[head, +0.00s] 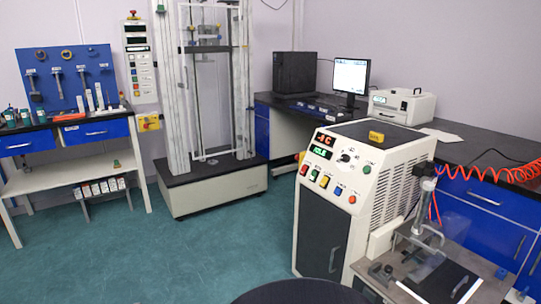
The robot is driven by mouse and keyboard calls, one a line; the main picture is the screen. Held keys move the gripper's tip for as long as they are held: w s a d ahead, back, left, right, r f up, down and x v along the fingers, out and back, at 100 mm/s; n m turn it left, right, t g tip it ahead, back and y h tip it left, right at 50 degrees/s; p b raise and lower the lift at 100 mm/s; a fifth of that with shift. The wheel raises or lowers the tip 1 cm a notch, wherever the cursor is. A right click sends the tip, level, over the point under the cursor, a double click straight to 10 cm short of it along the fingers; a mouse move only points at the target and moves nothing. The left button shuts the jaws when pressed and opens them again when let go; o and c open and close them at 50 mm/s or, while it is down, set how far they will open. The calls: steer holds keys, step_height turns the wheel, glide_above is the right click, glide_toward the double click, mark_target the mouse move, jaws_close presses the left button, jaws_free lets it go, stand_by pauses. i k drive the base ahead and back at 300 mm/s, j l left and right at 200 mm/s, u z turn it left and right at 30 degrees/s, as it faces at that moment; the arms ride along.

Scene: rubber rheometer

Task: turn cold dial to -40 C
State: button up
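The cold unit is a cream cabinet (322,222) with a sloped control panel at the right of the head view. A small black dial (345,157) with a light pointer mark sits on the panel, with tiny marks around it too small to read. Left of it are a red display (325,139), which seems to end in "C", and a green display (322,154) with hard-to-read letters. My gripper is not in view, and nothing touches the dial.
Several coloured buttons (325,181) line the panel's lower edge; a green one (367,169) is right of the dial. A yellow block (376,136) sits on top. A clear-guarded rig (418,250) with a red coiled hose stands at right. Green floor (235,245) is open at left.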

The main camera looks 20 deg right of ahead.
mark_target(346, 158)
steer(key=i+z, duration=0.3)
steer(key=z, duration=0.15)
steer(key=i+j+z, duration=0.2)
steer(key=z, duration=0.25)
steer(key=i+j+z, duration=0.25)
steer(key=i+z, duration=0.2)
steer(key=i+j+z, duration=0.15)
steer(key=z, duration=0.3)
steer(key=i+j+z, duration=0.25)
steer(key=z, duration=0.2)
